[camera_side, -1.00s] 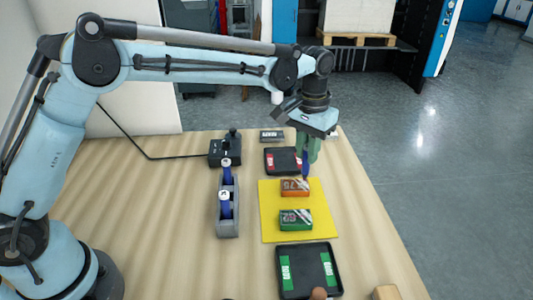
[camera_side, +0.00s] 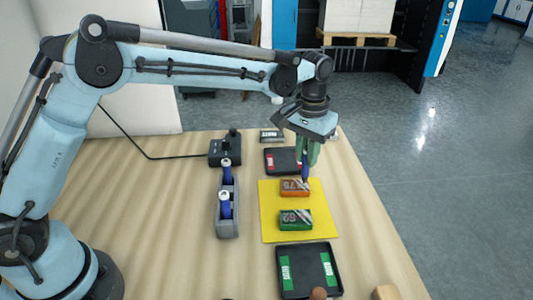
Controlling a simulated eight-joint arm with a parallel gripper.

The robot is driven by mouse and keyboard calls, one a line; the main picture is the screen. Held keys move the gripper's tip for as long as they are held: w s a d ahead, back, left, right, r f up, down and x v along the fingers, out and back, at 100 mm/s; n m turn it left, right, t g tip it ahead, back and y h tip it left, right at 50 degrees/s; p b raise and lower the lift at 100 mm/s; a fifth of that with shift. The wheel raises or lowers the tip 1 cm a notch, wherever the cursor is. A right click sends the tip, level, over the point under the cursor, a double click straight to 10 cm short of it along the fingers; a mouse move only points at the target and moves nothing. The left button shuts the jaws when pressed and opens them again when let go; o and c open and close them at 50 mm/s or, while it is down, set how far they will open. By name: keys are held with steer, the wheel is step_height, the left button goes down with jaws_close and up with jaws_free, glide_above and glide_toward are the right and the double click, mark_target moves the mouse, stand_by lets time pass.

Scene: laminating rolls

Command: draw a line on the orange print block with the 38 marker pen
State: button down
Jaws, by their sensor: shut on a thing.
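The orange print block (camera_side: 291,188) lies on the yellow mat (camera_side: 270,233), near its far edge. It bears a dark number and pale marks on its right part. My gripper (camera_side: 305,157) is above the block's far right side, shut on a blue marker pen (camera_side: 305,167). The pen points down, with its tip at or just over the block's right end; I cannot tell if it touches. The number on the pen is not readable. Two more blue pens (camera_side: 227,174) (camera_side: 225,207) stand in a grey holder (camera_side: 228,229) left of the mat.
A green block (camera_side: 290,220) lies nearer on the mat. A black tray with green labels (camera_side: 302,250) is in front, and a dark tray with a red label (camera_side: 275,154) is behind. A black control box (camera_side: 219,152) stands back left. The table's left part is clear.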

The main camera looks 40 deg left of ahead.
steer(key=shift+f, duration=0.35)
stand_by(0.3)
steer(key=shift+s+a, duration=0.35)
steer(key=shift+a, duration=0.05)
stand_by(0.4)
steer(key=shift+s+a, duration=0.2)
steer(key=shift+a, duration=0.05)
steer(key=shift+s+a, duration=0.15)
steer(key=shift+a, duration=0.05)
steer(key=shift+s+a, duration=0.15)
steer(key=shift+s+a, duration=0.3)
steer(key=shift+a, duration=0.1)
steer(key=shift+s+a, duration=0.2)
stand_by(0.4)
